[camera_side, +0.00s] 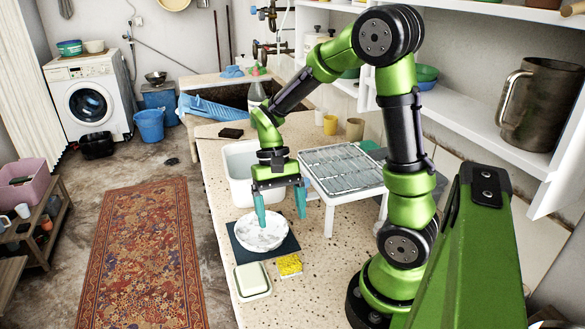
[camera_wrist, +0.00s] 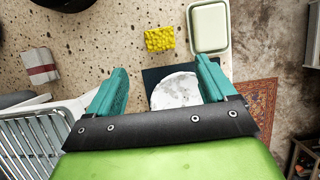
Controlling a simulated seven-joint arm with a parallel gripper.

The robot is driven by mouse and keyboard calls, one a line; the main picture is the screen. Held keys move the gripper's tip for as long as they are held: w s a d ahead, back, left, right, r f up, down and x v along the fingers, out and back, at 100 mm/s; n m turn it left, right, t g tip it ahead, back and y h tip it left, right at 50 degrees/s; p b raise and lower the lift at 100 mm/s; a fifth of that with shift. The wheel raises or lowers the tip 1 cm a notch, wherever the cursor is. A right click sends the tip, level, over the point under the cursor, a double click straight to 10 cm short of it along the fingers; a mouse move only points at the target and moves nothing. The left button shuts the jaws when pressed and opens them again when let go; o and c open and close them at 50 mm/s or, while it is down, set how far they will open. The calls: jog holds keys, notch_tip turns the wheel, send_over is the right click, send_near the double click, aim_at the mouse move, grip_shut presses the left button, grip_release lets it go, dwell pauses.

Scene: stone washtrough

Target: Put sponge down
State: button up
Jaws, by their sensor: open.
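A yellow sponge (camera_side: 289,265) lies flat on the speckled counter, in front of a white marbled bowl (camera_side: 261,231). The sponge also shows in the wrist view (camera_wrist: 160,39), apart from both fingers. My gripper (camera_side: 280,218) is open and empty, with its teal fingers spread above the area of the bowl. In the wrist view my gripper (camera_wrist: 164,82) has its fingers wide apart, with the bowl (camera_wrist: 176,91) partly hidden behind the right finger and the gripper body.
The bowl stands on a dark mat (camera_side: 288,246). A pale green soap dish (camera_side: 252,280) sits left of the sponge. A white basin (camera_side: 240,160) and a dish rack (camera_side: 341,168) stand behind. Bare counter (camera_side: 325,270) lies right of the sponge.

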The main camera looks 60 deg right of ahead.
notch_tip(320, 180, up, 7)
jog(key=n+t+h, duration=0.1)
jog(key=n+t, duration=0.2)
jog(key=t, duration=0.2)
send_over(289, 261)
jog(key=w, duration=0.3)
jog(key=s+a+r+n+t, duration=0.2)
jog(key=a+r+t, duration=0.2)
jog(key=r+t, duration=0.1)
jog(key=shift+a+r, duration=0.3)
jog(key=shift+r, duration=0.3)
jog(key=shift+d, duration=0.1)
jog(key=w+d+f+m+g, duration=0.4)
jog(key=d+f+m+g, duration=0.1)
jog(key=d+f+g, duration=0.45)
jog(key=shift+g+y, duration=0.25)
jog(key=shift+y, duration=0.25)
jog(key=x, duration=1.5)
jog(key=shift+s+a+r, duration=0.2)
jog(key=shift+s+a, duration=0.05)
